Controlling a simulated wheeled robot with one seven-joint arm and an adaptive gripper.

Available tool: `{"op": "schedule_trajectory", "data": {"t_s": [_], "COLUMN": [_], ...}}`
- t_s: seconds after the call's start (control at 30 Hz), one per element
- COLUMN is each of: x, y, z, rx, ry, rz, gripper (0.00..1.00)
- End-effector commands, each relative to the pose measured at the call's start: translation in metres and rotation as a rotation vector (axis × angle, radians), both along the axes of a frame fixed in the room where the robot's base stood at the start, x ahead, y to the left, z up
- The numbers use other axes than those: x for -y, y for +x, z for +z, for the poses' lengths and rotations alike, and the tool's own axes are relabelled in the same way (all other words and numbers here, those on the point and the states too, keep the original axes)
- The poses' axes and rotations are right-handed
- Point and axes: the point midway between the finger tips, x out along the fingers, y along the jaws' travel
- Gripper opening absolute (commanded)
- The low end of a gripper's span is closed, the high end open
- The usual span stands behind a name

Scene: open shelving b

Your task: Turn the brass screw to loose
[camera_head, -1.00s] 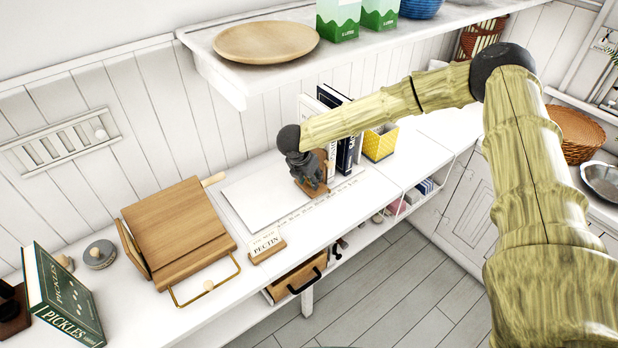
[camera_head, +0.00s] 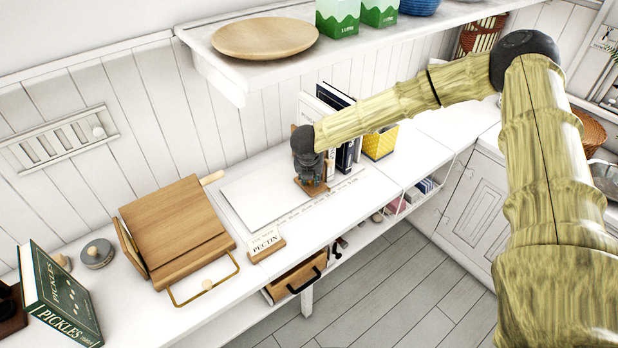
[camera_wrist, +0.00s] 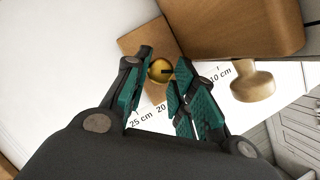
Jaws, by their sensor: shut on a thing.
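The brass screw (camera_wrist: 161,70) shows in the wrist view as a round golden head with a dark slot mark, on a brown wooden block (camera_wrist: 146,37). My gripper (camera_wrist: 160,76) has its two green-padded fingers on either side of the screw and is shut on it. In the head view, my gripper (camera_head: 309,170) points down at the small wooden stand (camera_head: 312,188) on the white counter. The screw itself is hidden there behind my gripper.
A white board with a ruler edge (camera_head: 245,195) lies under the stand. Upright books (camera_head: 345,152) and a yellow box (camera_head: 380,142) stand close behind. A wooden knob (camera_wrist: 254,82) is right of my fingers. A shelf (camera_head: 215,60) hangs above.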

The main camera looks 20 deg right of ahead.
Motion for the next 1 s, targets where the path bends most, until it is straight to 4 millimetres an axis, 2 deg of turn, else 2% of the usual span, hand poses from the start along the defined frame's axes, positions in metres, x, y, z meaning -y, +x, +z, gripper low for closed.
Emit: {"op": "schedule_trajectory", "data": {"t_s": [0.5,1.0], "x": [0.0063,0.0071], "y": [-0.0026,-0.0029], "z": [0.0007,-0.0012], "rx": [-0.003,-0.004], "ry": [0.000,0.000], "rz": [0.399,0.519], "gripper": [0.02,0.02]}}
